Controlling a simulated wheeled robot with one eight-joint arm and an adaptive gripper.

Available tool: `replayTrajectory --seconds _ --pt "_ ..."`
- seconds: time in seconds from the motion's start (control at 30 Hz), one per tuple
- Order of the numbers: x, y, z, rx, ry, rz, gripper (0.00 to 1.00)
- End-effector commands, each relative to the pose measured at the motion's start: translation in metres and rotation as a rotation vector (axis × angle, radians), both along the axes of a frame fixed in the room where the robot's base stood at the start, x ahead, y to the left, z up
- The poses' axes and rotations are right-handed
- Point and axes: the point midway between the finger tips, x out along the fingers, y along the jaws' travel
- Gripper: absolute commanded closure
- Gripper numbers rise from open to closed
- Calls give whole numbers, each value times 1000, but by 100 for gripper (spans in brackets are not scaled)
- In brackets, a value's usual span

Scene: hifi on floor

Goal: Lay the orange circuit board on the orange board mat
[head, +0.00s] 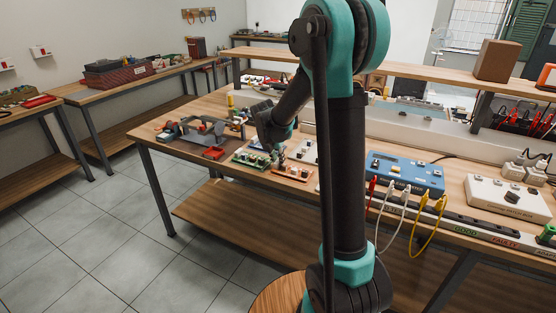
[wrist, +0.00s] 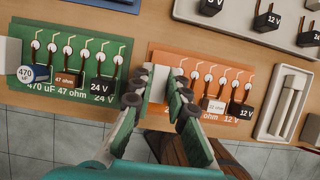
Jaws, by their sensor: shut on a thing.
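The orange circuit board (wrist: 215,66) lies flat in the middle of the wrist view, with several white round pads, a small pale resistor block and a black 12 V block on it. In the head view the orange board (head: 293,171) is near the front edge of the bench. My gripper (wrist: 158,98) is shut on a pale grey block at the board's left end, which appears to be its grip; the right finger covers part of the board. My gripper also shows in the head view (head: 272,148), partly hidden.
A green board (wrist: 62,62) with a capacitor, resistor and 24 V block lies close on the left. A white tray (wrist: 285,100) is on the right, and another tray (wrist: 240,25) with black blocks lies behind. The bench's front edge is close below. A blue device (head: 404,172) stands farther right.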

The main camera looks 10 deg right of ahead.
Motion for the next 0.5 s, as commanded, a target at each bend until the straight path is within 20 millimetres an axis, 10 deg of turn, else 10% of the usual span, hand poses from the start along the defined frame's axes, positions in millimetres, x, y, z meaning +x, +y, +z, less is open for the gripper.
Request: replayTrajectory --seconds 0.3,0.5 --pt "0 0 0 0 0 0 61" --pt "0 0 0 0 0 0 61"
